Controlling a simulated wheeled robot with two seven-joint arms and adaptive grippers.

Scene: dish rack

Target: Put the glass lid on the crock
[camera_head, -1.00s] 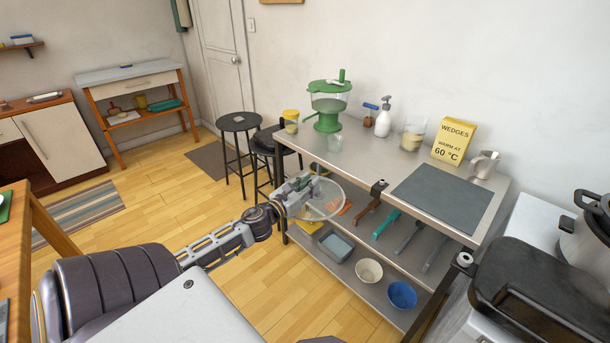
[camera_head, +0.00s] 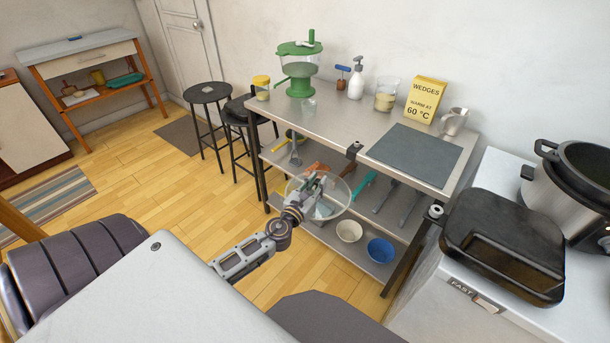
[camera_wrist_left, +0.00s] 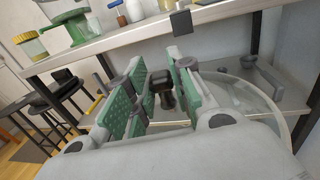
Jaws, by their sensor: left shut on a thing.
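My left gripper (camera_head: 314,188) is shut on the dark knob (camera_wrist_left: 161,92) of the glass lid (camera_head: 338,196). The lid is round and clear with a pale rim, and is held in the air in front of the steel table's lower shelf. In the left wrist view, the green-padded fingers sit on both sides of the knob and the lid glass (camera_wrist_left: 245,95) spreads behind them to the right. The crock (camera_head: 552,192), a steel pot with a dark, open top, stands at the far right, well away from the lid. My right gripper is out of view.
A black appliance (camera_head: 505,235) sits on the white counter in front of the crock. The steel table (camera_head: 345,130) carries a grey mat (camera_head: 415,154), a yellow box (camera_head: 425,101) and a green dispenser (camera_head: 299,70). Bowls and utensils lie on its shelf. Stools (camera_head: 207,93) stand left.

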